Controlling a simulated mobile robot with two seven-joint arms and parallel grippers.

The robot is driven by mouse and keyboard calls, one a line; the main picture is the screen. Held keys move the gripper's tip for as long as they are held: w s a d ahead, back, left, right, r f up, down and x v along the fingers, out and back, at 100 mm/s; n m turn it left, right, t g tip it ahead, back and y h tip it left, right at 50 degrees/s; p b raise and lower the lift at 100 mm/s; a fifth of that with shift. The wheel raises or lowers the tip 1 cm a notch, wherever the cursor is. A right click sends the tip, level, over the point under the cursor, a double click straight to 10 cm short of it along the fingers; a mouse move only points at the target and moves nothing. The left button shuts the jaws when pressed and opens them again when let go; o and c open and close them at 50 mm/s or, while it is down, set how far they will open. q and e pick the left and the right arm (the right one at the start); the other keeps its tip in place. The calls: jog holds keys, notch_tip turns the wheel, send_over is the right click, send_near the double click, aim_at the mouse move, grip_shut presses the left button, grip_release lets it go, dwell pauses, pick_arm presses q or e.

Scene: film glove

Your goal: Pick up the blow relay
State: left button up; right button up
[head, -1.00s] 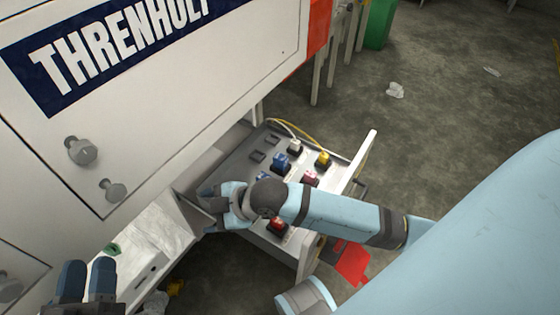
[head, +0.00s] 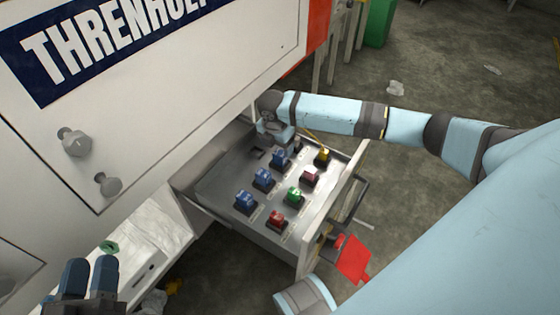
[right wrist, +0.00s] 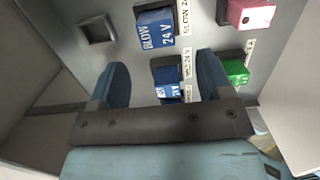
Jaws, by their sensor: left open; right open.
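The blow relay (right wrist: 155,28) is a blue block lettered "BLOW 24 V" in a dark socket in the right wrist view, ahead of my right fingertips. By its neighbours, it is the upper blue relay (head: 280,158) in the head view. My right gripper (head: 274,132) is open and empty, over the far part of the drawer (head: 222,180) close to that relay. In the right wrist view my open fingers (right wrist: 163,62) straddle the view of a second blue relay (right wrist: 167,80). My left gripper (head: 89,272) is open at the lower left, away from the drawer.
Other blue relays (head: 264,178), a pink (head: 310,176), a green (head: 295,196), a red (head: 277,219) and a yellow relay (head: 322,157) stand close by. An empty socket (right wrist: 97,30) lies left of the blow relay. The white cabinet (head: 170,95) rises behind the drawer.

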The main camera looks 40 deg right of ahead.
aim_at(280, 153)
notch_tip(280, 153, down, 3)
jog(key=shift+w+d+r+b, duration=0.1)
jog(key=shift+r+b, duration=0.1)
jog(key=shift+b, duration=0.15)
jog(key=f+b, duration=0.1)
jog(key=d+f+b, duration=0.1)
jog(key=f, duration=0.1)
jog(key=f+b, duration=0.1)
jog(key=shift+w+d+f, duration=0.15)
jog(key=shift+w+f, duration=0.2)
pick_arm(q)
notch_tip(280, 153, down, 6)
jog(key=g, duration=0.2)
jog(key=shift+d+f+m+g, duration=0.2)
jog(key=shift+m+g, duration=0.1)
pick_arm(e)
jog(key=shift+c, duration=0.2)
jog(key=c, duration=1)
